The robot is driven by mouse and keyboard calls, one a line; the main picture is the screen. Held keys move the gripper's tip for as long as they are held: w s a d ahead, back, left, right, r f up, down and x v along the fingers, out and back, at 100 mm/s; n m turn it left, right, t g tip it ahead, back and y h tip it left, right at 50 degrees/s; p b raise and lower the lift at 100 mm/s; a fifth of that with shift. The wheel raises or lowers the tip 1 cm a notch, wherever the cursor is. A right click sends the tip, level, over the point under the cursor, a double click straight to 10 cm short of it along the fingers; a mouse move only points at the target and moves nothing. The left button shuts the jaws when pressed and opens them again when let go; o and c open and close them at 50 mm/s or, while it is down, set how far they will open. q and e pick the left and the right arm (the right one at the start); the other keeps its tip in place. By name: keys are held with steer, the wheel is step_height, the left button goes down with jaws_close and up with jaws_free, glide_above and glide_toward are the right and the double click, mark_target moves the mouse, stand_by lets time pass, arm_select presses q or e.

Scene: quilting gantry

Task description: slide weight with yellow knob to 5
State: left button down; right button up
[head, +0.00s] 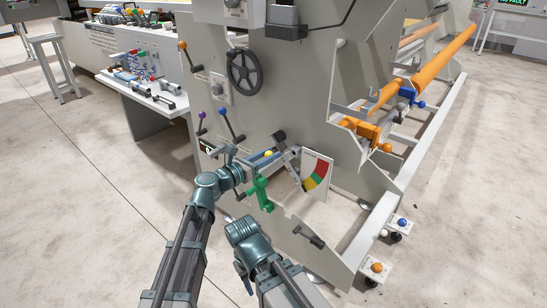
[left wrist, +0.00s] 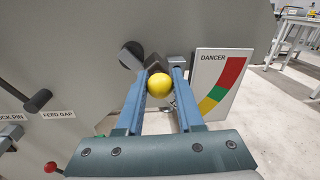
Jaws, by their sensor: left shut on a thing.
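The yellow knob (head: 268,154) is on the side of the grey machine, beside the dancer gauge panel (head: 318,176). In the left wrist view the knob (left wrist: 160,86) sits between the two blue fingertips, which close on it from both sides. My left gripper (head: 263,157) is shut on the knob. The weight body behind the knob is mostly hidden by the fingers and knob. A pale ruled bar (head: 291,165) slopes near the gauge; its numbers are too small to read. My right arm is folded low in front of the machine, with no fingertips discernible.
A green handle (head: 262,194) hangs just below the left gripper. Blue (head: 231,125) and purple (head: 202,117) levers and a black handwheel (head: 244,72) are above. A black handle (head: 309,236) is lower right. In the wrist view a feed gap lever (left wrist: 38,100) is left.

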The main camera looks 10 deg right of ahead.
arm_select(q)
steer(key=shift+w+r, duration=0.1)
steer(key=shift+w, duration=0.15)
steer(key=c, duration=0.5)
jaws_free()
steer(key=v, duration=1.4)
steer(key=shift+s, duration=0.1)
